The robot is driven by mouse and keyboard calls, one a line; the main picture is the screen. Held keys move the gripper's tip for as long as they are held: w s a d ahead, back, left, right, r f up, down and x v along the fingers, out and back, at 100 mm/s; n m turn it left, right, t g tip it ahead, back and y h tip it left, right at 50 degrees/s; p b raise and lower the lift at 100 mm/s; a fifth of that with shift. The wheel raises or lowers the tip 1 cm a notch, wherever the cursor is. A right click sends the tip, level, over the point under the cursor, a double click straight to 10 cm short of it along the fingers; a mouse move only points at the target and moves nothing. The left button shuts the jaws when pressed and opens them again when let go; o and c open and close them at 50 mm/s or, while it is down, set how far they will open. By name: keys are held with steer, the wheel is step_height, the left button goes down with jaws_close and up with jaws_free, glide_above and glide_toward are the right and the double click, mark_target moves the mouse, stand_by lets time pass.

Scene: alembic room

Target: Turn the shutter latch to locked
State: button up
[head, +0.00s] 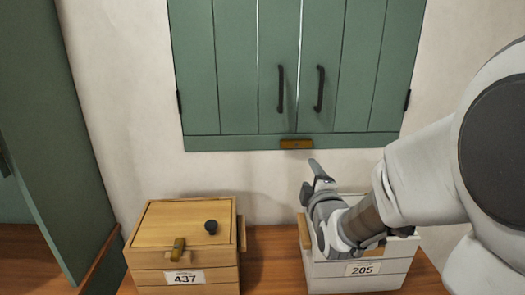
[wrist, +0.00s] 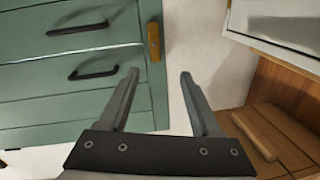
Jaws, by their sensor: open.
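The green shutter (head: 345,75) is closed on the wall, with two dark handles. A small brass-brown latch (head: 296,143) lies level on its bottom rail, below the seam; it also shows in the wrist view (wrist: 154,42). My gripper (head: 315,172) is below and slightly right of the latch in the head view. In the wrist view its two fingers (wrist: 160,72) are spread apart with nothing between them. The latch appears beyond the fingertips, nearer the left finger, and seems apart from them. The exact gap cannot be told.
A wooden box (head: 155,217) marked 437, with a black knob (head: 211,227), stands lower left. A white box (head: 325,276) marked 205 stands beneath my arm, which partly hides it. A green door panel (head: 60,110) is at far left. Bare wall lies between shutter and boxes.

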steer(key=w+f+n+t, duration=0.1)
steer(key=n, duration=0.1)
steer(key=p, duration=0.2)
glide_toward(297, 145)
steer(key=w, duration=0.8)
steer(key=shift+w+f, duration=0.15)
steer(key=shift+w, duration=0.1)
jaws_close()
